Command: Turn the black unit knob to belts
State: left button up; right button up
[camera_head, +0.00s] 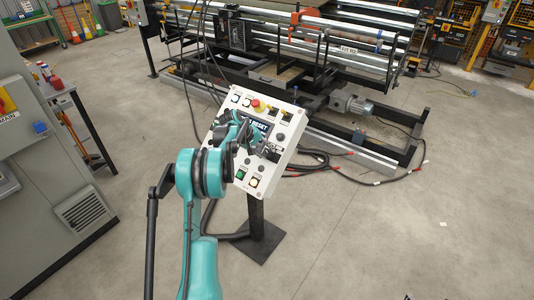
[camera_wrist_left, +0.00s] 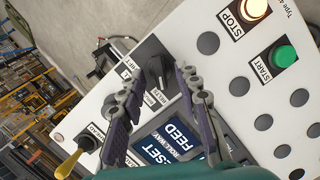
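The white control panel (camera_head: 214,136) stands tilted on a post, and its face fills much of the left wrist view (camera_wrist_left: 232,110). The black unit knob (camera_wrist_left: 158,72) sits on the panel between the two fingertips of my left gripper (camera_wrist_left: 158,76). The fingers are apart, one on each side of the knob; I cannot tell whether they touch it. In the head view my left gripper (camera_head: 262,148) is over the right part of the panel and hides the knob. My right gripper is not in view.
A blue display (camera_wrist_left: 170,143) lies just below the fingers. A yellow-tipped lever (camera_wrist_left: 68,163), a lit STOP button (camera_wrist_left: 254,9) and a green START button (camera_wrist_left: 285,56) are on the panel. A red button (camera_head: 256,105) is at its top. Cables and a machine frame lie behind.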

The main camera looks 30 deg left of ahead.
pick_arm(q)
jog(key=v, duration=1)
jog(key=shift+s+r, duration=0.15)
jog(key=shift+r, duration=0.2)
jog(key=shift+a, duration=0.1)
jog(key=s+d+r+m+y, duration=0.1)
jog(key=s+d+r, duration=0.25)
jog(key=d, duration=0.25)
jog(key=s+d+r+m, duration=0.2)
jog(key=s+d, duration=0.2)
jog(key=d, duration=0.3)
jog(key=s+d+r+m+y, duration=0.1)
jog(key=s+d+r, duration=0.25)
jog(key=d, duration=0.25)
jog(key=s+d+f+m, duration=0.3)
jog(key=s+d, duration=0.3)
jog(key=s, duration=0.4)
jog(key=s+d+f+m+t+y, duration=0.1)
jog(key=s+d+f+m, duration=0.2)
jog(key=s+d, duration=0.3)
jog(key=s, duration=0.5)
jog(key=shift+d+f, duration=0.25)
jog(key=shift+f, duration=0.1)
jog(key=shift+a, duration=0.1)
